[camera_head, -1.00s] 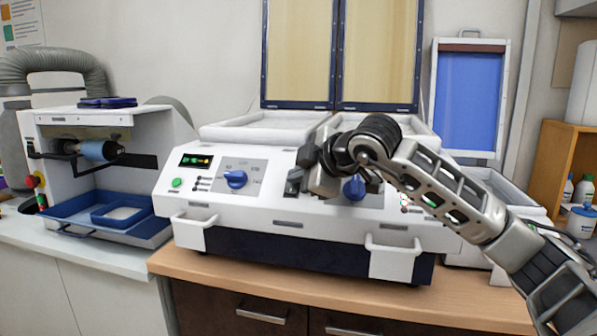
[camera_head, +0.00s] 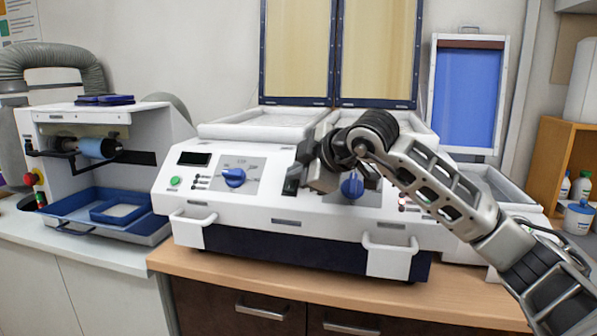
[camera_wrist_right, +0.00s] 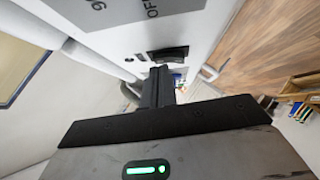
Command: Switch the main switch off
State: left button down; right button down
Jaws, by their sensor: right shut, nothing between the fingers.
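The main switch (camera_head: 290,187) is a small black rocker on the white front panel of the forming machine (camera_head: 260,213), between two blue knobs. In the right wrist view the black rocker (camera_wrist_right: 168,54) sits below an "OFF" label, just beyond my fingertips. My right gripper (camera_head: 305,176) is shut and empty, close in front of the switch; whether it touches the switch I cannot tell. It also shows in the wrist view as dark fingers (camera_wrist_right: 159,86). The machine's display (camera_head: 194,159) is dark. My left gripper is not in view.
The left blue knob (camera_head: 233,178) and right blue knob (camera_head: 352,186) flank the switch. A green button (camera_head: 175,181) is at the panel's left. White handles (camera_head: 194,219) stick out below. A grinding machine (camera_head: 95,150) stands left.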

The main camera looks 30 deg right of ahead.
jog(key=shift+r, duration=0.55)
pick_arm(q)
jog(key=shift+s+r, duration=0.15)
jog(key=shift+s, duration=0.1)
